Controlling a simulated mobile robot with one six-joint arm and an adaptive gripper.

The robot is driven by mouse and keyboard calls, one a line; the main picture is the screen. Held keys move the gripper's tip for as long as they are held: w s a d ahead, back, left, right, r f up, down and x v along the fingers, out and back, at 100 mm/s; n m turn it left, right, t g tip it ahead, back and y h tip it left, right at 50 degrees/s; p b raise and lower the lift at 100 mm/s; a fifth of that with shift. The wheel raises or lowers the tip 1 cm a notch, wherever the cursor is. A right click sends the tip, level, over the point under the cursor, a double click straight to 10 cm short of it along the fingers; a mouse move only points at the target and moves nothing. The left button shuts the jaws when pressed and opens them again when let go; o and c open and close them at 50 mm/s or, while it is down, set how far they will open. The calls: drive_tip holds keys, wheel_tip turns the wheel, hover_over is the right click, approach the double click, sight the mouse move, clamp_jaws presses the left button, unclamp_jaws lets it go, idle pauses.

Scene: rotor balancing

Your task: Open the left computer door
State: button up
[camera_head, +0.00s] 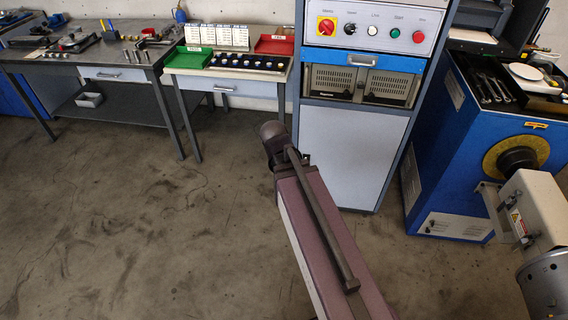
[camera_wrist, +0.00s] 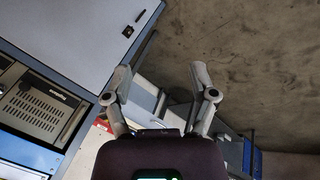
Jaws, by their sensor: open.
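The left computer door (camera_head: 331,80) is a grey vented panel in the cabinet's bay, below a blue-edged drawer front. It looks shut. The right vented panel (camera_head: 387,87) sits beside it. In the wrist view, which is turned nearly upside down, a vented panel that appears to be the left door (camera_wrist: 40,106) is at the left edge, with a small dark round spot near its edge. My gripper (camera_wrist: 161,84) is open and empty, its fingers apart from the door, which lies left of them in that view. The fingers cannot be made out in the head view.
The cabinet (camera_head: 352,150) has a plain light lower panel and a control panel (camera_head: 370,28) with a red switch and buttons. A parts table (camera_head: 228,85) stands to its left, a blue machine (camera_head: 450,165) to its right. Floor (camera_head: 150,230) at left is clear.

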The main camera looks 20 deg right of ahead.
drive_tip(key=shift+s+a+r+m+g+y+p, duration=0.1)
drive_tip(key=shift+s+a+m+g+y+p, duration=0.1)
drive_tip(key=shift+s+a, duration=0.3)
drive_tip(key=shift+s+a+r+m+g+y+p, duration=0.1)
drive_tip(key=shift+s+a+y, duration=0.15)
drive_tip(key=shift+a, duration=0.45)
drive_tip(key=s+a+r+m+g+y+p, duration=0.1)
drive_tip(key=s+a+m+g+y+p, duration=0.1)
drive_tip(key=s+a, duration=0.3)
drive_tip(key=shift+s+a+r+p, duration=0.2)
drive_tip(key=shift+a+r+p, duration=0.2)
drive_tip(key=shift+a, duration=0.45)
drive_tip(key=shift+y, duration=0.25)
